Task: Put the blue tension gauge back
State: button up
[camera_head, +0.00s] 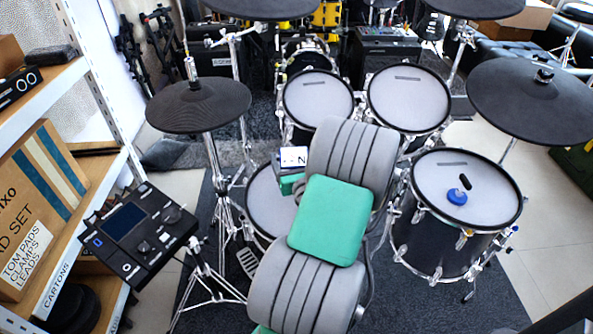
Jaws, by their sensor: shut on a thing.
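A small round blue thing (457,197) lies on the pale head of the floor tom pad (436,204) at the right, apart from my arm. It may be the blue tension gauge, but it is too small to be sure. A black oval (465,182) shows beside it on the same head. My grey and green arm reaches up the middle of the view. Its fingers cannot be seen, and whatever they hold is hidden. A small white and black block (293,157) marked "N" shows left of the arm above a green part; I cannot tell what it is.
Two tom pads (318,98) stand behind my arm. Black cymbal pads (197,104) overhang at left and right (531,101). A drum module (139,238) on a stand is at lower left, beside a shelf (62,275) with cartons. Bare floor shows at far right.

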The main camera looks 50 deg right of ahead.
jog(key=w+d+f+b, duration=0.1)
jog(key=d+f, duration=0.1)
jog(key=w+d+f+b, duration=0.1)
jog(key=d+f, duration=0.2)
jog(key=w+d+f+b, duration=0.1)
jog(key=w+d+f, duration=0.1)
jog(key=d, duration=0.1)
jog(key=shift+d+f, duration=0.1)
jog(key=shift+f, duration=0.2)
jog(key=shift+d+f+b, duration=0.15)
jog(key=shift+f+b, duration=0.85)
jog(key=shift+f, duration=1.05)
jog(key=shift+f, duration=0.1)
jog(key=o, duration=2.1)
jog(key=shift+f, duration=0.1)
jog(key=shift+c, duration=0.2)
